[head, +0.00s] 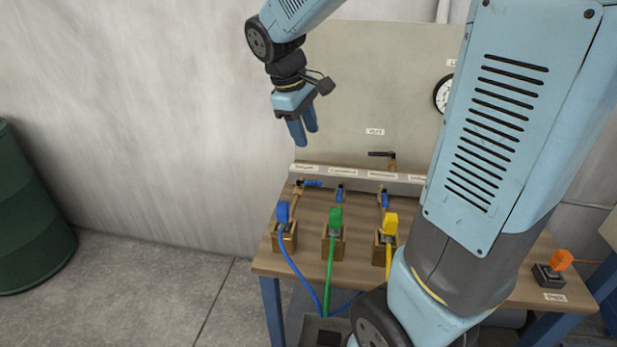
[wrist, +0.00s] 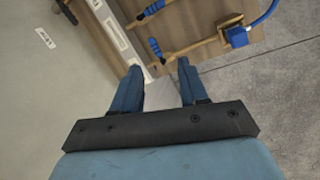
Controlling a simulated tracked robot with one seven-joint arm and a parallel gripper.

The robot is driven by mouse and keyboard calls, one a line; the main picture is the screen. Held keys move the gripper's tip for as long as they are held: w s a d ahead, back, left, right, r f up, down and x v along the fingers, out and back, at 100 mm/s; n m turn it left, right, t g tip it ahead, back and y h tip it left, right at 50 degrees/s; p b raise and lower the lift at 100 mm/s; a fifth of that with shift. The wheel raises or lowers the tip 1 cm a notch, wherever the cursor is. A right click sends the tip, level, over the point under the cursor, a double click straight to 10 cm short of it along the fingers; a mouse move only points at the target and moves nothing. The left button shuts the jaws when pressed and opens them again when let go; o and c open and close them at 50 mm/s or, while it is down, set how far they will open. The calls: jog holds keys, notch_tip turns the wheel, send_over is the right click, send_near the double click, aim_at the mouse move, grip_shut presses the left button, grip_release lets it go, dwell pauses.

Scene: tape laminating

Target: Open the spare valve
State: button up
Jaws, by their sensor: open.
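A row of small valves with blue handles sits on the bench below a rail of white labels (head: 343,172). The left handle (head: 312,183) lies sideways, while the middle handle (head: 340,192) and right handle (head: 385,200) point toward the bench front. The label print is too small to tell which is the spare valve, and my arm hides the rail's right end. My gripper (head: 304,134) is open and empty, above and apart from the left valve. In the wrist view a blue handle (wrist: 155,48) shows just beyond the fingertips, with another blue handle (wrist: 153,8) farther up.
A black lever (head: 382,154) stands by the back panel (head: 340,70). Blue (head: 283,213), green (head: 335,217) and yellow (head: 390,223) hose connectors stand on blocks in front. A green barrel (head: 32,215) stands left; air around my gripper is clear.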

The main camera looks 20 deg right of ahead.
aim_at(310, 182)
jog(key=w+a+f+n+g+h, duration=0.1)
jog(key=w+a+f+n+h, duration=0.15)
jog(key=w+f, duration=0.35)
jog(key=shift+n+y, duration=0.35)
jog(key=shift+n, duration=0.2)
jog(key=x, duration=1.3)
jog(key=shift+w+d, duration=0.2)
jog(key=shift+d, duration=0.05)
grip_shut()
